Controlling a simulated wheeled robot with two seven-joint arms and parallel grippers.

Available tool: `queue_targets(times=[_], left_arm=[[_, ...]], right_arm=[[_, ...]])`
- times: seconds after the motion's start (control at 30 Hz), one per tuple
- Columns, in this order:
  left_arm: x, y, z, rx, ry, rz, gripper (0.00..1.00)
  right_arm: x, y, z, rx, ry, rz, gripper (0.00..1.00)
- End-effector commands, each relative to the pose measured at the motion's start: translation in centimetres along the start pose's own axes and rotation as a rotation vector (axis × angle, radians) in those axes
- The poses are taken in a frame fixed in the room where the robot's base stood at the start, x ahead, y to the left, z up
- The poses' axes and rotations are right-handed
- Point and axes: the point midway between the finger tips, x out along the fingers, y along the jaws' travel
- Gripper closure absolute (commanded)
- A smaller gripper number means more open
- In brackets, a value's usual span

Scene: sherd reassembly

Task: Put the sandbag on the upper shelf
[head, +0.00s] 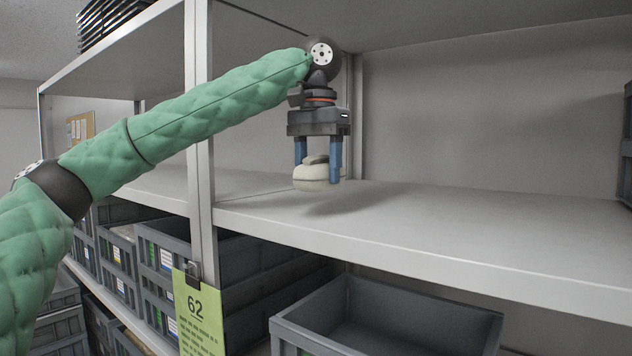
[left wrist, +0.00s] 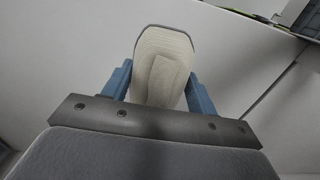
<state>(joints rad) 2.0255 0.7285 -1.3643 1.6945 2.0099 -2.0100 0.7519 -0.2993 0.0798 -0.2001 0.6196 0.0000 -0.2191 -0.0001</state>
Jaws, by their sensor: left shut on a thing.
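The sandbag (head: 311,178) is a small cream bag with a grey edge. My left gripper (head: 318,165) is shut on it, with one blue finger on each side. It hangs just above the upper shelf (head: 440,215), near the left upright, with a shadow on the board to its lower right. In the left wrist view the sandbag (left wrist: 163,65) shows between the blue fingers of the left gripper (left wrist: 160,90), over the pale shelf surface. Whether its underside touches the shelf is hard to tell, but a gap seems to show. My right gripper is not in view.
A metal upright (head: 199,130) stands left of the gripper, behind my left arm. A yellow-green card marked 62 (head: 198,315) hangs from it. Grey bins, including an open one (head: 390,318), stand on the lower shelf. The upper shelf is clear to the right, up to dark items (head: 626,150).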

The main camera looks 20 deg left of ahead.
Motion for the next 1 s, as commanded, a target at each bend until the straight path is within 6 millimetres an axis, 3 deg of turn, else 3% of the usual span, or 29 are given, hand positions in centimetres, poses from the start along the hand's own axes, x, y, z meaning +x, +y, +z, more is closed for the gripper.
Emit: queue_targets(times=[0.27, 0.57, 0.97, 1.0], left_arm=[[0.7, -0.6, -0.2, 0.001, 0.000, 0.001, 0.81], [3.5, -0.6, -0.1, -0.001, 0.000, -0.001, 0.81], [4.5, -0.6, -0.2, 0.000, 0.001, 0.001, 0.81], [4.6, -0.6, -0.2, -0.001, 0.000, 0.000, 0.38]], right_arm=[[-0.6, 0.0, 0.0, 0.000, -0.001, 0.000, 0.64], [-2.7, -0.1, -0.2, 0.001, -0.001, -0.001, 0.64], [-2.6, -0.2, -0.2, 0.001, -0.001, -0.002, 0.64], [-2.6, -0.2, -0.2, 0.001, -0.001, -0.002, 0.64]])
